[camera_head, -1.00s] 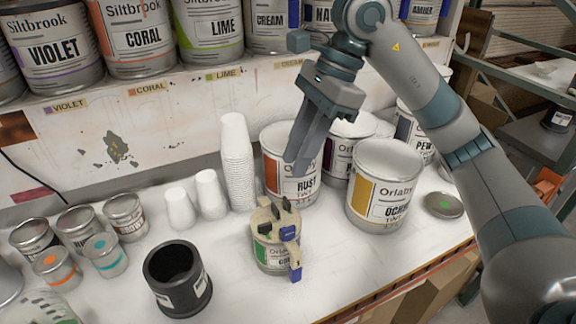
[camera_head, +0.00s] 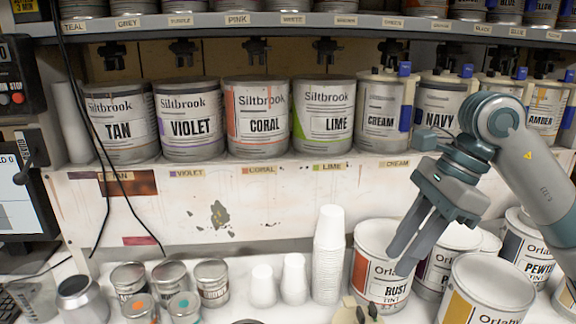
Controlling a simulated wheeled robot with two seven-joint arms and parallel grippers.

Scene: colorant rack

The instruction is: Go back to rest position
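My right gripper (camera_head: 398,261) comes in from the right in the head view. Its two grey fingers point down and left, with a narrow gap between them, and nothing is held. The fingers hang in front of the RUST tint can (camera_head: 370,280); I cannot tell whether they touch it. My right arm bends above the tint cans. My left gripper is not in view.
Shelf cans such as LIME (camera_head: 323,115) and NAVY (camera_head: 438,100) stand behind my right arm. Stacked white cups (camera_head: 328,255) stand left of the RUST can. The OCHRE-coloured can (camera_head: 490,290) is right of it. Small tins (camera_head: 212,282) stand at lower left.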

